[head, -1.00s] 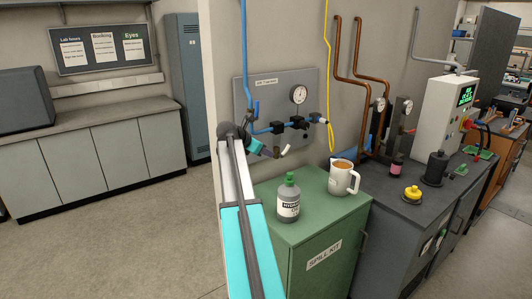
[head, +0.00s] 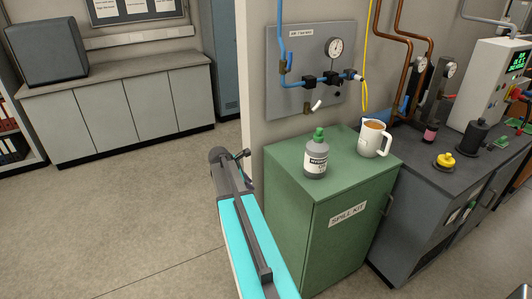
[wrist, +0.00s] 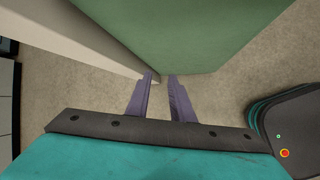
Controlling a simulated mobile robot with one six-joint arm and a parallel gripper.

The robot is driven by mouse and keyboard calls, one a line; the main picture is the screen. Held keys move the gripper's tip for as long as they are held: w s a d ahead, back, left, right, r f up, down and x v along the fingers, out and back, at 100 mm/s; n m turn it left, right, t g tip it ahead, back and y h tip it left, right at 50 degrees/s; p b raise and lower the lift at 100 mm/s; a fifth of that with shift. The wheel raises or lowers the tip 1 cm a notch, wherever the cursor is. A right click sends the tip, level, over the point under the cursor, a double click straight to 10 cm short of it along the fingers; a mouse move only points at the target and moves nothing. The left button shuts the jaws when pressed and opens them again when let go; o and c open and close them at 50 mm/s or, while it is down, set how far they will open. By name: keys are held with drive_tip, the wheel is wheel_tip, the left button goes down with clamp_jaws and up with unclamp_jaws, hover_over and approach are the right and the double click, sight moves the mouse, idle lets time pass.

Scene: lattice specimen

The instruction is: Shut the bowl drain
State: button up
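The grey air panel (head: 290,103) hangs on the wall in the head view, with a blue pipe, black fittings and a gauge. A small white lever (head: 316,105) slants below the fittings; it may be the bowl drain's, but its setting is unclear. A blue-handled brass valve (head: 284,66) sits upper left. My arm's end is low, left of the green cabinet, well away from the panel; its fingers are hard to make out there. In the wrist view my gripper (wrist: 160,86) shows two purple fingers apart, with nothing between them. The panel is not in that view.
The green spill kit cabinet (head: 340,184) stands below the panel, with a grey bottle (head: 316,158) and a white mug (head: 372,142) on top. The wall's end edge is beside my arm. Open floor (head: 120,210) lies to the left.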

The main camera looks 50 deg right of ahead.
drive_tip(key=s+a+f+m+g+y+b, duration=0.15)
drive_tip(key=s+a+f, duration=0.25)
drive_tip(key=a+f, duration=0.45)
drive_tip(key=s+a+f+m+y, duration=0.1)
drive_tip(key=s+a+f+m, duration=0.15)
drive_tip(key=a+f, duration=0.65)
drive_tip(key=s+a+f+m+g+y+b, duration=0.1)
drive_tip(key=s+a+f+y, duration=0.1)
drive_tip(key=s+a+f, duration=0.5)
drive_tip(key=s+a+f+m+g, duration=0.1)
drive_tip(key=s+a+f+m, duration=0.1)
drive_tip(key=s+a+f, duration=0.2)
drive_tip(key=s+a+f+m+g+y+b, duration=0.1)
drive_tip(key=s+a+f, duration=0.3)
drive_tip(key=s+a, duration=0.5)
drive_tip(key=s+a+f+m+g+y+b, duration=0.1)
drive_tip(key=s+a+f+m, duration=0.2)
drive_tip(key=s+a, duration=0.4)
drive_tip(key=shift+s+a+f+m, duration=0.3)
drive_tip(key=shift+a+f, duration=0.5)
